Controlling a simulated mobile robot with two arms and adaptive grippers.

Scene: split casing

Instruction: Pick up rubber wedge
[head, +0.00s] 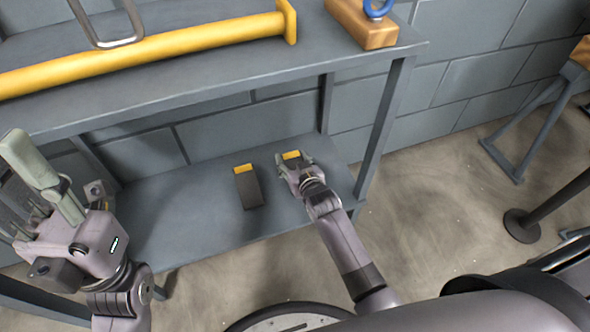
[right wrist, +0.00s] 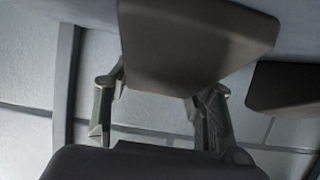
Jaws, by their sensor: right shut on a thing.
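Two dark rubber wedges with yellow ends are at the lower shelf in the head view. One wedge (head: 249,188) lies on the shelf, left of my right gripper. My right gripper (head: 296,164) is shut on the other wedge (head: 291,155), whose yellow end shows past the fingers. In the right wrist view, the held wedge (right wrist: 195,45) fills the upper middle, above the fingers (right wrist: 160,95), and the other wedge (right wrist: 285,88) is at the right edge. Whether the held wedge touches the shelf is unclear. My left gripper (head: 45,185) is at the far left, fingers apart and empty.
The bench's upper top (head: 190,85) overhangs the lower shelf (head: 200,225). A yellow bar (head: 150,50) and an orange block with a blue ring (head: 362,25) are on top. A bench leg (head: 384,125) stands right of my right gripper. Shelf around the wedges is bare.

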